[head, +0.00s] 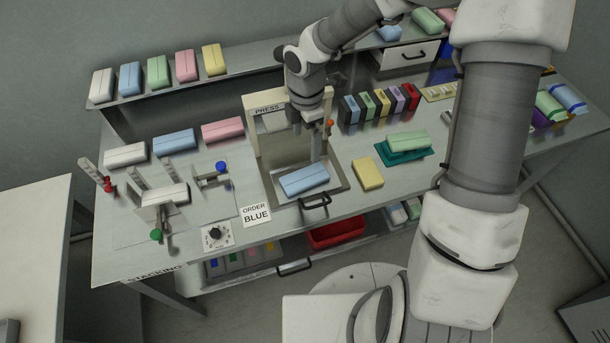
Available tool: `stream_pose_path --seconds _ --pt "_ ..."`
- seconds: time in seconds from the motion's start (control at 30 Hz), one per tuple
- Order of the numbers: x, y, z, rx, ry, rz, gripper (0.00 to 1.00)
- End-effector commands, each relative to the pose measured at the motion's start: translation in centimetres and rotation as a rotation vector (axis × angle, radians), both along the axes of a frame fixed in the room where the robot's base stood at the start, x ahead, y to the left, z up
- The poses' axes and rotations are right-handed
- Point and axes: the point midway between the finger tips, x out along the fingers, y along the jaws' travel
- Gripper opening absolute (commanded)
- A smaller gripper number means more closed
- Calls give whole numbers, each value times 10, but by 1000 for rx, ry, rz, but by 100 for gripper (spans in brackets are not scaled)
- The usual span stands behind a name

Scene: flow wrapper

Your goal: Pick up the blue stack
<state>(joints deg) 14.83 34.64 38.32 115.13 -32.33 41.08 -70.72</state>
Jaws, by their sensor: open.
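A light blue stack (304,181) lies flat in the metal tray (283,198) of the press (251,127), at the middle of the bench. My gripper (314,154) points down inside the press frame, above and slightly behind this stack. It is open and empty; its fingers are small in the picture and partly overlap, and the exact gap to the stack is hard to judge. A second blue stack (174,140) lies on the bench at left between a white and a pink one. Another blue one (130,78) is on the back shelf.
A sign reading ORDER BLUE (256,214) stands at the bench front. A stacking fixture (158,199) is at left.

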Motion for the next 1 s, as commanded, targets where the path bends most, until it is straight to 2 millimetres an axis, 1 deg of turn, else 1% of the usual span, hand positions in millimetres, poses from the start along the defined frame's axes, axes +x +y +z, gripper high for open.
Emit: stream_pose_path --seconds 0.03,0.2,0.3,0.4,0.67,0.9,1.0 --pt "-1 0 -14 0 5 1 100" --pt "-2 0 -52 -2 6 0 100" --pt "-1 0 -71 -1 5 -1 100" --pt "-1 0 -84 -1 3 -1 100" --pt "0 -1 -102 -2 2 -2 100" --pt "2 -3 -135 -2 2 -2 100" --pt "2 -3 -143 -1 1 -3 100"
